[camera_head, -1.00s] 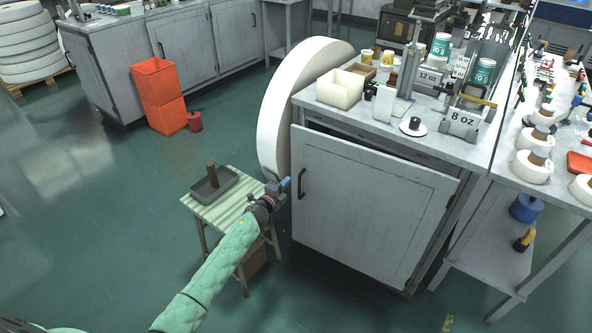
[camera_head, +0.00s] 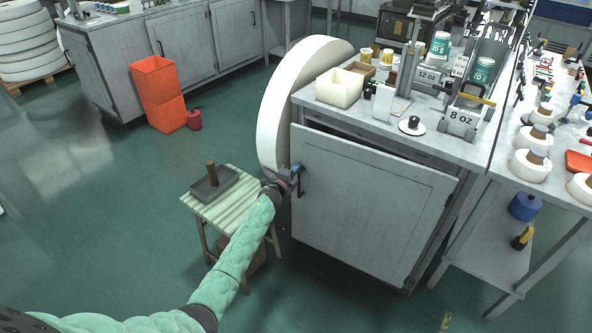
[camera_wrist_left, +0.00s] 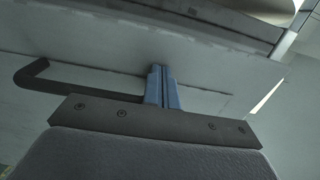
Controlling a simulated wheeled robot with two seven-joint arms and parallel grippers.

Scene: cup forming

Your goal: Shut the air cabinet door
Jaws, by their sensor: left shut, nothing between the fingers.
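The air cabinet door (camera_head: 366,205) is a grey panel on the front of the cabinet. It stands ajar, with a dark gap (camera_head: 385,149) along its top and a gap at its left unclear. Its black handle (camera_head: 301,182) is near the door's left edge; a dark bent bar that looks like the handle (camera_wrist_left: 75,88) shows in the left wrist view. My left gripper (camera_head: 297,170) is at the upper left of the door, beside the handle's top. Its blue fingers (camera_wrist_left: 162,88) are shut with nothing between them, close to the door's face. My right gripper is not in view.
A large white paper roll (camera_head: 285,110) stands just left of the cabinet. A small striped table (camera_head: 228,207) with a grey tray (camera_head: 205,192) is beside my left arm. The floor in front of the door is clear.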

